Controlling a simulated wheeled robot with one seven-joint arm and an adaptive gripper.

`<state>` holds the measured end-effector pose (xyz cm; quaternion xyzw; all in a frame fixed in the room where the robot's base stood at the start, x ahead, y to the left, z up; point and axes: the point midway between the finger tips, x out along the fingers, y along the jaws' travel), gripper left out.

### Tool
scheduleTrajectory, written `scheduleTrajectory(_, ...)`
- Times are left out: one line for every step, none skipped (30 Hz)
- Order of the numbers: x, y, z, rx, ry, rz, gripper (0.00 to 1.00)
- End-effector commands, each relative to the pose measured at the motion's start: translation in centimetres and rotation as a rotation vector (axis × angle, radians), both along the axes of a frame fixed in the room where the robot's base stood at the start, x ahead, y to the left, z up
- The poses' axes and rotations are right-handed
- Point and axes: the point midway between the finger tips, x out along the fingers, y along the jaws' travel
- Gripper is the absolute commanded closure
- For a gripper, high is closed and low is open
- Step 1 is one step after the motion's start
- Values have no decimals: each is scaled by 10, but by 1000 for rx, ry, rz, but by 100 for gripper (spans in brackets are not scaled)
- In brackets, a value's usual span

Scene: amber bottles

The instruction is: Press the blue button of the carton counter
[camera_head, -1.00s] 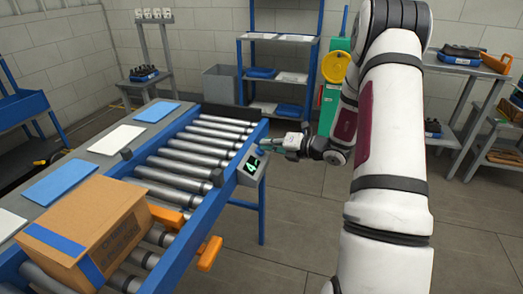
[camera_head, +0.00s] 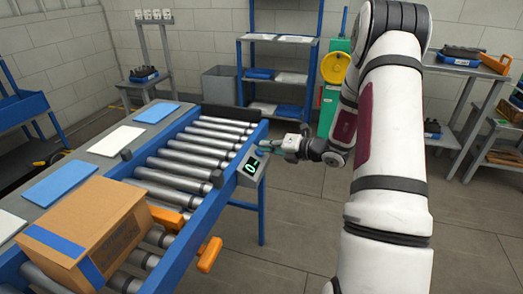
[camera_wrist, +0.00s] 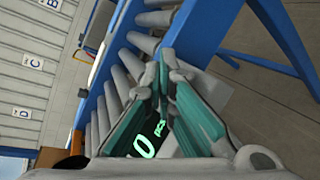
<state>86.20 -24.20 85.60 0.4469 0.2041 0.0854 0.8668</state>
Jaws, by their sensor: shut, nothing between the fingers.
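In the wrist view the display (camera_wrist: 148,142) reads "0 pcs", partly covered by my fingers. My gripper (camera_head: 258,146) is shut and empty, with its green-sided fingers reaching in from the right over the counter's top edge. In the wrist view its fingertips (camera_wrist: 164,62) meet above the counter. The blue button is not clearly visible; my fingers seem to cover it. I cannot tell whether they touch it.
A cardboard carton (camera_head: 95,225) with blue tape lies on the roller conveyor (camera_head: 180,162). Orange handles (camera_head: 209,254) stick out by the rail. A shelf (camera_head: 277,60) stands behind. The floor right of the conveyor is clear.

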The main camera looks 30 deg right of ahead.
Motion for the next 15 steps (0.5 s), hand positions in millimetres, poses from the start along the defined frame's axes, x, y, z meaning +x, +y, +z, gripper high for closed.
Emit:
scheduleTrajectory(-1,0,1,1,1,1,100)
scheduleTrajectory(-1,0,1,1,1,1,100)
scheduleTrajectory(-1,0,1,0,1,1,100)
scheduleTrajectory(-1,0,1,0,0,0,100)
scheduleTrajectory(-1,0,1,0,0,0,100)
scheduleTrajectory(-1,0,1,0,0,0,100)
scheduleTrajectory(-1,0,1,0,0,0,100)
scheduleTrajectory(-1,0,1,0,0,0,100)
scheduleTrajectory(-1,-1,2,0,-1,-1,100)
scheduleTrajectory(-1,-1,3,0,-1,-1,100)
scheduleTrajectory(-2,-1,4,0,-1,-1,100)
scheduleTrajectory(-3,-2,6,0,-1,-1,100)
scheduleTrajectory(-3,-3,8,0,-1,-2,100)
scheduleTrajectory(-4,-4,11,0,-1,-2,100)
scheduleTrajectory(-6,-5,14,0,-1,-2,100)
